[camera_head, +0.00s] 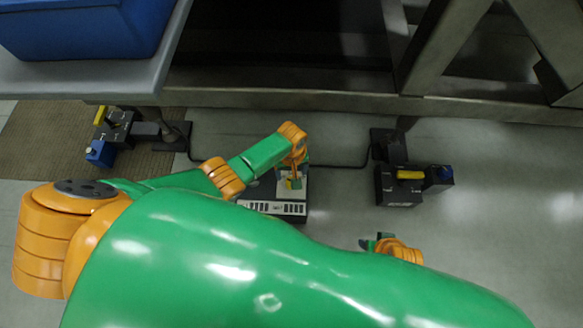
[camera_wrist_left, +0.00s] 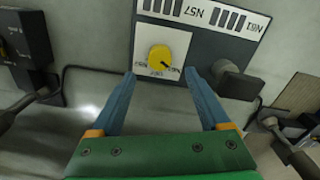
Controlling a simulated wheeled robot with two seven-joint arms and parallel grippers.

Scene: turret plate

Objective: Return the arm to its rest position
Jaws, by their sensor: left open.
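My left gripper (camera_head: 294,166) reaches over a dark panel with a white label strip (camera_head: 272,207). In the left wrist view, my left gripper (camera_wrist_left: 160,75) is open, its two blue fingers apart with nothing between them. Past the fingertips is a yellow round dial (camera_wrist_left: 166,58) on a white square plate (camera_wrist_left: 144,36). Whether the fingertips touch the panel cannot be told. My right gripper (camera_head: 371,243) is partly hidden behind my large green arm link, and its jaw opening is unclear.
Black boxes with yellow and blue parts stand at the right (camera_head: 400,188) and at the left (camera_head: 118,127). A blue bin (camera_head: 85,30) sits on a grey shelf at the upper left. A metal beam (camera_head: 300,99) crosses behind. Open floor (camera_head: 500,220) lies at the right.

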